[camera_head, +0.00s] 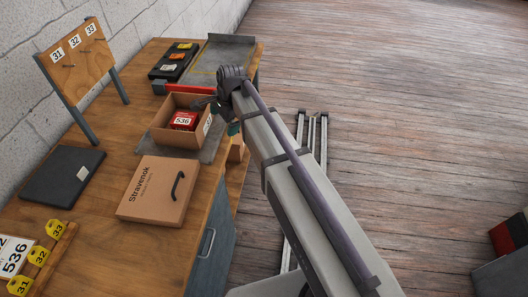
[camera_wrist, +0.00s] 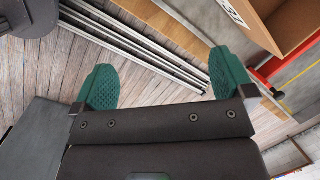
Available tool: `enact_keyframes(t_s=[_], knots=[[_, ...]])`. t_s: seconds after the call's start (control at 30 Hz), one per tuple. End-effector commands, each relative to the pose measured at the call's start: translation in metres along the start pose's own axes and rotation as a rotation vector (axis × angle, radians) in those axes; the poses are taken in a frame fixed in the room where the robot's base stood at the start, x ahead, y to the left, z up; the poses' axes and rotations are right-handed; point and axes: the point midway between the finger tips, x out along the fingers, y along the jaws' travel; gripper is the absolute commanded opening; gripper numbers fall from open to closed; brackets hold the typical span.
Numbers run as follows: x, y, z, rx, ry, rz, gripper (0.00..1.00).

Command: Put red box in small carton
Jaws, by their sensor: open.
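The red box (camera_head: 183,121), labelled 536, sits inside the small open carton (camera_head: 160,133) on the wooden table in the head view. My gripper (camera_head: 213,104) is beside the carton's right side, near its back corner, and my arm partly covers it there. In the wrist view my gripper (camera_wrist: 162,85) has its two green fingertips wide apart with nothing between them. A part of the open carton (camera_wrist: 298,22) shows at the top right of the wrist view, apart from the fingers. The red box is not clearly seen in that view.
A closed Stravenok carton (camera_head: 157,191) with a black handle lies in front of the open carton. A black case (camera_head: 63,176), a numbered board (camera_head: 75,62) and a black tray (camera_head: 174,62) stand around. Metal rails (camera_head: 312,135) run along the floor to the right.

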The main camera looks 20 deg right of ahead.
Motion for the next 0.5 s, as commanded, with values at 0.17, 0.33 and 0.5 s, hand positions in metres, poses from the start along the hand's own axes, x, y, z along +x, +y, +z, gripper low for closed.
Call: enact_keyframes(t_s=[0.17,0.33,0.5], knots=[[-0.027,0.159,-0.011,-0.747,0.053,0.144,1.00],[-0.038,0.222,-0.014,-1.142,0.029,0.239,1.00],[-0.039,0.225,-0.015,-1.201,0.022,0.252,1.00]])
